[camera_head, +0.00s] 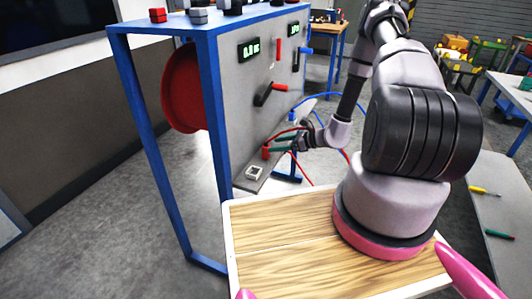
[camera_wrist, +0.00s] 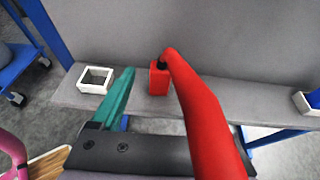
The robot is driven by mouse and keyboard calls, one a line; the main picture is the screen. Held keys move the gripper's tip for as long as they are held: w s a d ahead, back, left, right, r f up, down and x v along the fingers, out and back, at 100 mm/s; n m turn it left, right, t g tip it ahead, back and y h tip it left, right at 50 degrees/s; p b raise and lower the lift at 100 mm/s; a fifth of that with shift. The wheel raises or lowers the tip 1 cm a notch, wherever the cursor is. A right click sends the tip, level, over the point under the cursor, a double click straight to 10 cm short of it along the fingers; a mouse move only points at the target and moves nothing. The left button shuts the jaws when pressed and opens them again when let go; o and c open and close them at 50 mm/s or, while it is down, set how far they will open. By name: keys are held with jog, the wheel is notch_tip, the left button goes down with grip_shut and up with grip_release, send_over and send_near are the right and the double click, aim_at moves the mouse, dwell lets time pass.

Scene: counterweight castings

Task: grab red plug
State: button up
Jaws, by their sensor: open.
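The red plug (camera_wrist: 159,80) stands upright on the grey ledge (camera_wrist: 210,105) of the panel, with a black collar on top. A thick red cable (camera_wrist: 205,115) rises from it, looming large in the wrist view. The plug also shows in the head view (camera_head: 266,153). My gripper (camera_head: 272,144) is open, its fingers reaching toward the plug. In the wrist view its left teal finger (camera_wrist: 120,94) is left of the plug, with a gap. The other finger is mostly hidden behind the cable. Nothing appears held.
An empty white square socket (camera_wrist: 96,80) sits on the ledge left of the plug. A blue item in a white frame (camera_wrist: 308,101) is at the right edge. The grey panel (camera_head: 255,90) rises behind, with a red-tipped black lever (camera_head: 268,94). A blue cable (camera_head: 320,94) arcs nearby.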

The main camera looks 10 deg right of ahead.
aim_at(266, 146)
jog(key=shift+d+f+x, duration=0.1)
jog(key=shift+f+x, duration=0.05)
jog(key=shift+x, duration=0.85)
jog(key=shift+d+f+x, duration=0.1)
jog(key=shift+f+x, duration=0.05)
jog(key=shift+x, duration=0.85)
jog(key=shift+f+x, duration=0.15)
jog(key=shift+x, duration=0.85)
grip_shut()
